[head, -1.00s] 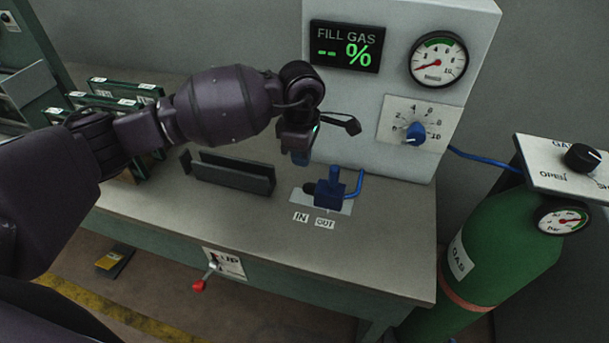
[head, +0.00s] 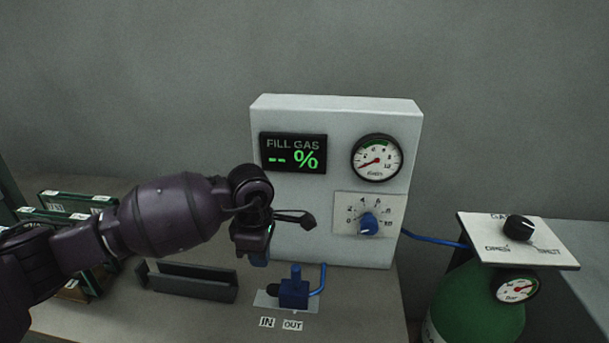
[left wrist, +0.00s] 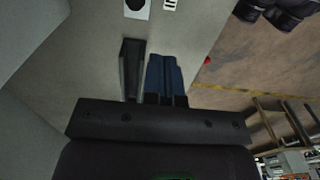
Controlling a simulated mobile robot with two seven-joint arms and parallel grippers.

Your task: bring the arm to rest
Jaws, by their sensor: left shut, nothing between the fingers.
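My left arm comes in from the left in the head view. Its gripper (head: 258,258) hangs above the bench, in front of the lower left part of the white gas panel. In the left wrist view the blue fingers of the gripper (left wrist: 165,75) lie together with nothing between them. The gripper is apart from the blue valve block (head: 294,291), which stands lower and to the right, by the IN and OUT labels. My right gripper is in neither view.
The white panel (head: 335,108) carries a display (head: 293,153), a gauge (head: 377,158) and a blue knob (head: 368,224). A dark slotted holder (head: 190,282) lies on the bench. Green racks (head: 65,205) stand at left. A green gas bottle (head: 470,305) with a black knob (head: 519,228) stands at right.

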